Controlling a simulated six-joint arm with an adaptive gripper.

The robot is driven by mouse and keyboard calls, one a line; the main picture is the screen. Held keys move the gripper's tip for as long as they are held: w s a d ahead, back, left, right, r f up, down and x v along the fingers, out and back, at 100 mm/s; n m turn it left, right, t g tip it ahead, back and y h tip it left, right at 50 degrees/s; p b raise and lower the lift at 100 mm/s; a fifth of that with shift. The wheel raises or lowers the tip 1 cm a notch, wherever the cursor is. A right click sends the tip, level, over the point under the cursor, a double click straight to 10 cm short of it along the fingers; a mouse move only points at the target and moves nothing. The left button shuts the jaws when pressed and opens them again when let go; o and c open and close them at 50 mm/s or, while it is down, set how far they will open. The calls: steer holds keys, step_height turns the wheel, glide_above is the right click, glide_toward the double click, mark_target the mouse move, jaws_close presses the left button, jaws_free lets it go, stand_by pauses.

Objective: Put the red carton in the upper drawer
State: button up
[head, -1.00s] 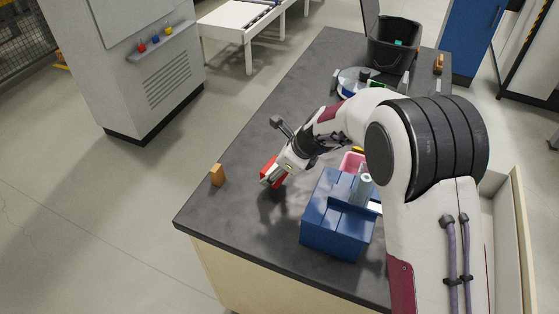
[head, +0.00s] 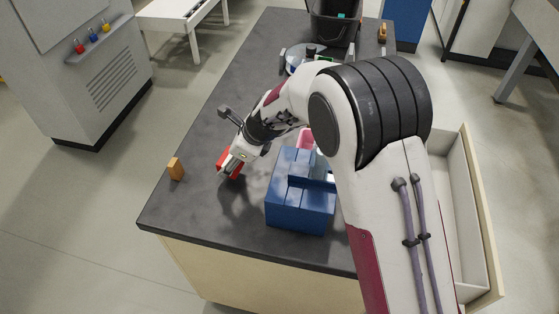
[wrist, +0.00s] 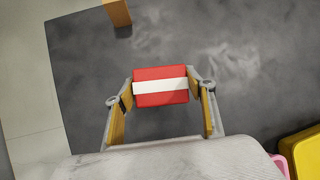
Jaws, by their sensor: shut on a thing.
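The red carton (wrist: 160,74) with a white band across it sits between the two fingers of my gripper (wrist: 161,88) in the wrist view. My gripper is shut on it. In the head view the red carton (head: 224,157) shows at my gripper (head: 231,166), over the left part of the dark worktop; I cannot tell whether it touches the surface. An open, pale-walled drawer (head: 486,240) sticks out at the right side of the bench, partly hidden behind my arm. Its inside looks empty where it shows.
A blue box-like caddy (head: 298,205) stands right of my gripper, with a pink container (head: 305,137) behind it. An orange-brown block (head: 176,169) stands near the worktop's left edge. A black bin (head: 335,24) is at the back. The front-left worktop (head: 205,217) is clear.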

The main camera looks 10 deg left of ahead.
mark_target(230, 157)
steer(key=shift+r, duration=0.15)
step_height(230, 157, up, 10)
steer(key=r, duration=0.1)
steer(key=w+d+m+t+h, duration=0.1)
steer(key=w+d+m, duration=0.2)
steer(key=w+d, duration=0.5)
steer(key=w+d+m+t+h, duration=0.1)
steer(key=w+d+m, duration=0.3)
steer(key=d, duration=0.7)
steer(key=w+d+m+t+h, duration=0.1)
steer(key=w+d, duration=0.6)
steer(key=d, duration=0.3)
steer(key=w+d+m+t+h, duration=0.3)
steer(key=d+m, duration=0.5)
steer(key=d, duration=2.4)
step_height(230, 157, down, 27)
steer(key=g+h, duration=0.1)
steer(key=shift+w+d+r, duration=0.2)
steer(key=shift+w+d, duration=0.05)
steer(key=shift+d, duration=0.2)
steer(key=shift+f, duration=0.15)
